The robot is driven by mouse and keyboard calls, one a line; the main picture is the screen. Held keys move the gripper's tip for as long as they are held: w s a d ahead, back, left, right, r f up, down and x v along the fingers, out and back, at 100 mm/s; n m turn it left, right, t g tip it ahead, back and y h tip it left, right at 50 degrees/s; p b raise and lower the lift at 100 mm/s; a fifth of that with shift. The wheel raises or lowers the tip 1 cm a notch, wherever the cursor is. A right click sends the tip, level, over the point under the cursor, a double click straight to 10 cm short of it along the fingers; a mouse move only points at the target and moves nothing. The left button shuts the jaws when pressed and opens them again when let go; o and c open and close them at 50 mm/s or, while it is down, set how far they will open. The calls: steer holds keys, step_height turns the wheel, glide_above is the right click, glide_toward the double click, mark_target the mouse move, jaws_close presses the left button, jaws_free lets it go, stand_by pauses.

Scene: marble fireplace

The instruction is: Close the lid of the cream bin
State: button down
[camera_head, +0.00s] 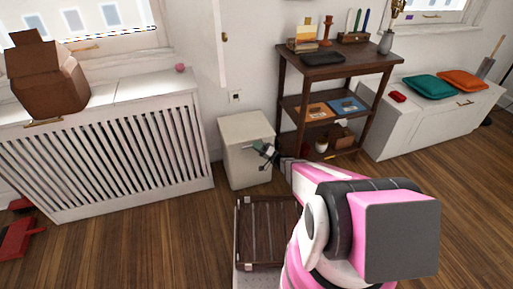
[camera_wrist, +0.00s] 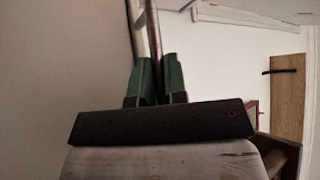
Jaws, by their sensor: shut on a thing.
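The cream bin (camera_head: 240,165) stands on the floor against the wall, between the slatted radiator cover and the dark shelf. Its lid (camera_head: 243,127) lies flat or nearly flat across the top; I cannot tell whether a small gap remains. My gripper (camera_head: 261,149) is at the bin's upper right front edge. In the wrist view, the green fingers of my gripper (camera_wrist: 156,68) are close together on a thin edge that runs upward, seemingly the lid's edge. The exact contact is hard to make out.
The dark wooden shelf (camera_head: 336,74) stands right of the bin, with books, a candlestick and other items. The slatted radiator cover (camera_head: 110,150) is on the left, with a cardboard box (camera_head: 47,80) on top. A brown slatted crate (camera_head: 262,225) is in front of the bin.

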steer(key=shift+w+f, duration=0.25)
steer(key=shift+f, duration=0.55)
steer(key=c, duration=1.3)
jaws_free()
steer(key=shift+c, duration=0.2)
steer(key=shift+o, duration=0.9)
steer(key=shift+r, duration=0.15)
steer(key=shift+s+r, duration=0.15)
steer(key=shift+d, duration=0.1)
